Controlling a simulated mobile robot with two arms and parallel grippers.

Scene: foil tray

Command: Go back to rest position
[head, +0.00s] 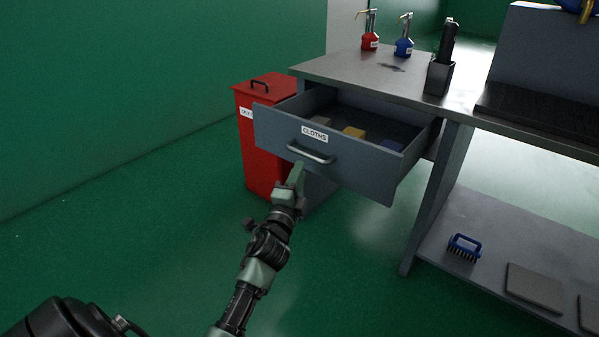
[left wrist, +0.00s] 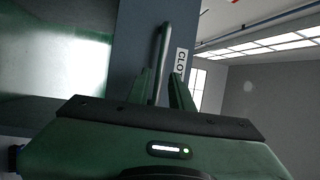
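My left gripper (head: 297,172) is just below and in front of the bar handle (head: 311,153) of the grey drawer labelled CLOTHS (head: 270,131). The drawer is pulled out of the workbench. In the left wrist view, the two green fingers (left wrist: 163,92) stand apart, with the handle (left wrist: 163,45) showing in line with the gap between them. I cannot tell whether the handle's bar lies between the fingertips or just beyond them. Folded cloths, one of them yellow (head: 353,132), lie inside the drawer. My right gripper is not in view.
A red bin (head: 262,165) stands left of the drawer. Red (head: 370,40) and blue (head: 403,46) dispensers and a dark holder (head: 439,77) stand on the workbench (head: 350,68). A blue brush (head: 464,247) is on the lower shelf. The green floor at left is clear.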

